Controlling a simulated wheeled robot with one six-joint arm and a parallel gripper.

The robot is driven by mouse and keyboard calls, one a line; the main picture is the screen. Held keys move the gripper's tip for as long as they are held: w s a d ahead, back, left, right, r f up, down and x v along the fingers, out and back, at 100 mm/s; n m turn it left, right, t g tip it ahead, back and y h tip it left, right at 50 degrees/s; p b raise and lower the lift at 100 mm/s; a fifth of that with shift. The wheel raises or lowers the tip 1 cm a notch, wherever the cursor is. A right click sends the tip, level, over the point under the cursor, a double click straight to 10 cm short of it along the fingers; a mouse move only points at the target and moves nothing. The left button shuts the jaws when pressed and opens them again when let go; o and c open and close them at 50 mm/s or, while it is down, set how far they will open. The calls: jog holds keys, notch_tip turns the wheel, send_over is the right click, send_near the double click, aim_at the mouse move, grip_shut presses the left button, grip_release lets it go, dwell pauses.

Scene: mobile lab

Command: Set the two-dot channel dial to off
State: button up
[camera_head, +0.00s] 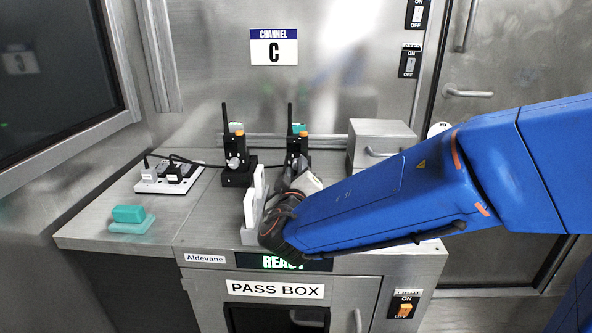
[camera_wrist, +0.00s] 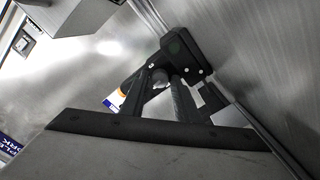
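Two black handheld radios stand upright in black bases on the counter, a left radio (camera_head: 235,150) and a right radio (camera_head: 297,140). Each has an antenna and an orange knob; the left one shows a grey dial on its front. My gripper (camera_head: 292,178) is in front of the right radio and hides much of its lower front. In the wrist view my gripper (camera_wrist: 163,88) has its dark fingers apart, with a small grey rounded part between them, close to a black base (camera_wrist: 180,50) with small white dots. Contact with that part and the dial's setting are unclear.
White upright pieces (camera_head: 255,200) stand near the counter's front, beside my wrist. A power strip (camera_head: 168,178) and a teal block (camera_head: 129,214) are at left. A metal box (camera_head: 380,140) is behind my arm.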

grip_shut()
jog(key=shift+n, duration=0.4)
jog(key=n, duration=0.7)
jog(key=shift+n, duration=0.3)
jog(key=n, duration=0.4)
jog(key=shift+f, duration=0.1)
jog(key=shift+n, duration=2.3)
